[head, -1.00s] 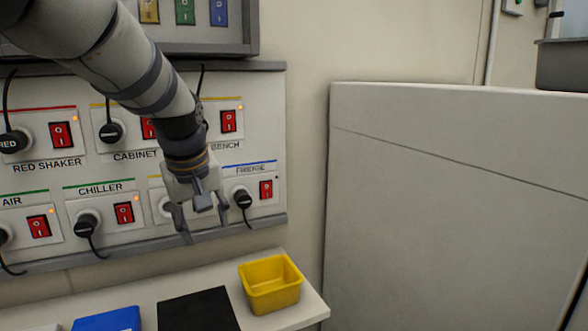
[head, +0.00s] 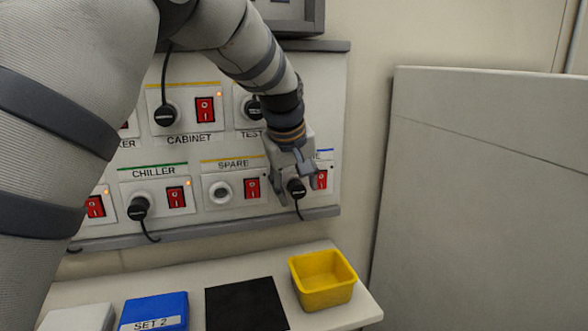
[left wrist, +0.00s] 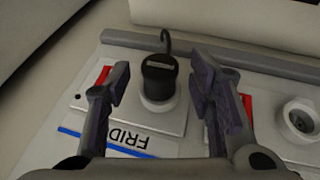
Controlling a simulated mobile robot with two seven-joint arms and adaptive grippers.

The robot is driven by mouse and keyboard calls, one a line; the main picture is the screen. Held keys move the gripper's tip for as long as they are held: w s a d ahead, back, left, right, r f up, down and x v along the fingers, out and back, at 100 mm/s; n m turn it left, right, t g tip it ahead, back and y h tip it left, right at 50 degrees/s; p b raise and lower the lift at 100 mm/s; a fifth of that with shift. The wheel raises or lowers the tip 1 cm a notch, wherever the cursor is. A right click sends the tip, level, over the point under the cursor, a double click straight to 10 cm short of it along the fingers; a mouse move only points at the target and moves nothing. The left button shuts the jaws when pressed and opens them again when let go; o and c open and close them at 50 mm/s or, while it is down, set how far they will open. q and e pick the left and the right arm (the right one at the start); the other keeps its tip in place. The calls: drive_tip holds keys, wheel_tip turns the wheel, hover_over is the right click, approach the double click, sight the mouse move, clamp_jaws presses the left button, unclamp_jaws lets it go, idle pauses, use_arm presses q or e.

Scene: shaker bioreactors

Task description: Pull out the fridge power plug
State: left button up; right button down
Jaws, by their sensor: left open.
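The black fridge power plug (head: 296,188) sits in its socket at the lower right of the wall panel, its cord hanging down. In the left wrist view the plug (left wrist: 159,76) stands between the two fingers, with clear gaps on both sides. My left gripper (head: 292,186) is open around the plug and not visibly touching it. In the left wrist view the gripper (left wrist: 160,95) has the FRIDGE label (left wrist: 120,135) upside down below the plug. The red fridge switch (head: 320,180) is just right of the plug, partly behind a finger. My right gripper is not in view.
The empty SPARE socket (head: 221,192) is left of the gripper, and the CHILLER plug (head: 138,208) further left. Below, a shelf (head: 270,262) holds a yellow bin (head: 323,280), a black mat (head: 246,305) and a blue box (head: 154,312). A large pale cabinet (head: 480,190) stands at right.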

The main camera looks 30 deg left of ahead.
use_arm(q)
drive_tip(key=shift+w+f, duration=0.1)
drive_tip(key=shift+f, duration=0.05)
clamp_jaws()
drive_tip(key=shift+d, duration=0.15)
drive_tip(key=shift+s+d, duration=0.35)
drive_tip(key=shift+s, duration=0.1)
drive_tip(key=shift+d, duration=0.1)
drive_tip(key=shift+s+d, duration=0.4)
drive_tip(key=shift+s+d, duration=1)
drive_tip(key=shift+d, duration=0.15)
